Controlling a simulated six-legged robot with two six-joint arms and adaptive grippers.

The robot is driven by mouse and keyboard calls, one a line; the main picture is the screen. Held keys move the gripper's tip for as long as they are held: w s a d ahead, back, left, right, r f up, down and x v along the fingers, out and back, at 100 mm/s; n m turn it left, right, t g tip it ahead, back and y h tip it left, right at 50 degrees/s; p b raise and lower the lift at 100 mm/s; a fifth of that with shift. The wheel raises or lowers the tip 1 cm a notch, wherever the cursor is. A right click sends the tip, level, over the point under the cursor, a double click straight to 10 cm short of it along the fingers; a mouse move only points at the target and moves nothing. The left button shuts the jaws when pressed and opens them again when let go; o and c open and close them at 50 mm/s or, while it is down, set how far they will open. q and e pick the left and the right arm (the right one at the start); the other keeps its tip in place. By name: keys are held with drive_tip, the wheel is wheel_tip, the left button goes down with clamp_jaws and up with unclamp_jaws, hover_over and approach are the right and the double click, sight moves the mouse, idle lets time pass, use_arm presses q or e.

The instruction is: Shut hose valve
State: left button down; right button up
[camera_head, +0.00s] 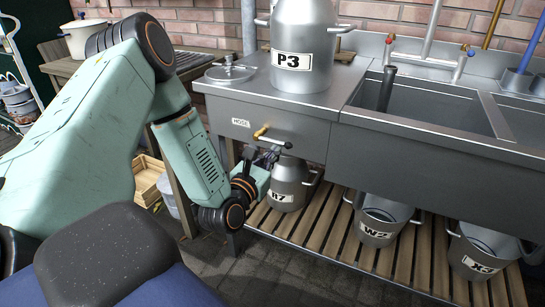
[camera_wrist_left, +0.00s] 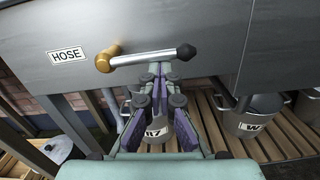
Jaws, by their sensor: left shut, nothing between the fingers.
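The hose valve is on the steel front panel beside a HOSE label (camera_wrist_left: 66,55). Its brass body (camera_wrist_left: 108,57) carries a silver lever (camera_wrist_left: 146,58) that points right and ends in a black knob (camera_wrist_left: 186,52). In the head view, the brass body (camera_head: 262,131) and black knob (camera_head: 287,145) show below the P3 churn. My left gripper (camera_wrist_left: 160,72) is shut and empty, its fingertips just below the lever. I cannot tell whether they touch it. In the head view, my left gripper (camera_head: 268,157) is close under the lever, partly dark against the panel. My right gripper is not in view.
Churn P3 (camera_head: 302,35) stands on the counter above the valve. Churn R7 (camera_head: 289,180) stands on the slatted shelf (camera_head: 310,218) behind and below my left gripper. Buckets W2 (camera_head: 383,215) and X (camera_head: 480,247) stand farther right. The sink (camera_head: 430,100) is at right.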

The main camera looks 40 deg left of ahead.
use_arm(q)
drive_tip(key=s+d+f, duration=0.1)
drive_tip(key=s+f, duration=0.1)
drive_tip(key=s, duration=0.3)
drive_tip(key=s+d+f+b, duration=0.1)
drive_tip(key=s+f, duration=0.1)
drive_tip(key=s, duration=0.3)
drive_tip(key=shift+s+d+f+b, duration=0.2)
drive_tip(key=shift+s+d+b, duration=0.1)
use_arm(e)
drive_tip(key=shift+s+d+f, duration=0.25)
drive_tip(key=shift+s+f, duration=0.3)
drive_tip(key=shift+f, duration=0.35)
